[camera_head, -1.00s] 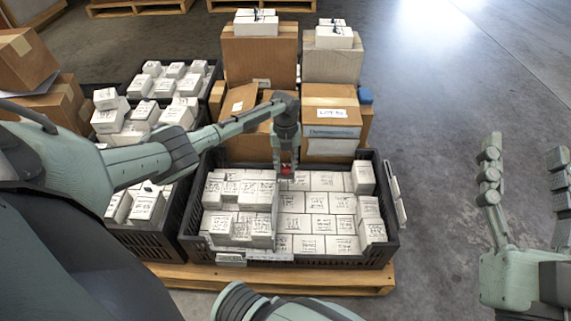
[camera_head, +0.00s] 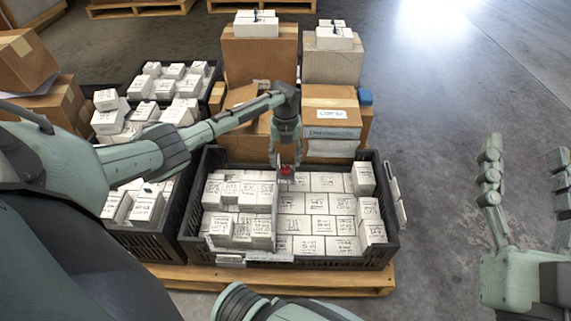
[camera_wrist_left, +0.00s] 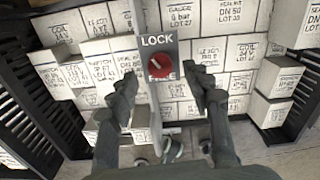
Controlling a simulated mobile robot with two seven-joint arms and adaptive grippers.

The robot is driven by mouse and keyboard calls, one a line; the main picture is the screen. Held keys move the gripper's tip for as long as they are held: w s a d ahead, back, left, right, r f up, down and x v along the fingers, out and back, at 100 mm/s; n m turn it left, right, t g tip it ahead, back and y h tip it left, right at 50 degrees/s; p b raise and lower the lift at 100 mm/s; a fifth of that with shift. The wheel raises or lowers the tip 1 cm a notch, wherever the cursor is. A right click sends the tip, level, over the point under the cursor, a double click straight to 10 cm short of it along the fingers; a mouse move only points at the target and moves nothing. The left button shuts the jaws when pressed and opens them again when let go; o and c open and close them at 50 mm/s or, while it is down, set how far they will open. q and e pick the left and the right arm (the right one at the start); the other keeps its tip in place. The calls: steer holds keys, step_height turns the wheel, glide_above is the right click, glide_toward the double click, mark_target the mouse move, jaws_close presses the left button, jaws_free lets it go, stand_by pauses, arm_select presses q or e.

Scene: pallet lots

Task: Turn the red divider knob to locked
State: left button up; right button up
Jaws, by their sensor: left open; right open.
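The red divider knob (camera_head: 286,170) sits on top of the divider in the black crate (camera_head: 388,250). In the left wrist view the knob (camera_wrist_left: 161,69) lies on a grey plate (camera_wrist_left: 158,42) marked LOCK above and, partly covered, FREE below. A pale mark on the knob points toward the upper left. My left gripper (camera_head: 286,162) reaches down over the knob. Its open fingers (camera_wrist_left: 165,85) stand on either side of the knob, apart from it. My right gripper (camera_head: 523,165) is open and empty at the right, over the floor.
White labelled boxes (camera_head: 318,203) fill the crate on both sides of the divider, stacked higher on the left. Cardboard boxes (camera_head: 332,115) stand behind it. Other crates of white boxes (camera_head: 178,80) stand at the left. The floor (camera_head: 450,110) at the right is clear.

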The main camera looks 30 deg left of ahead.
mark_target(285, 168)
arm_select(q)
step_height(285, 168, up, 9)
stand_by(0.3)
stand_by(0.5)
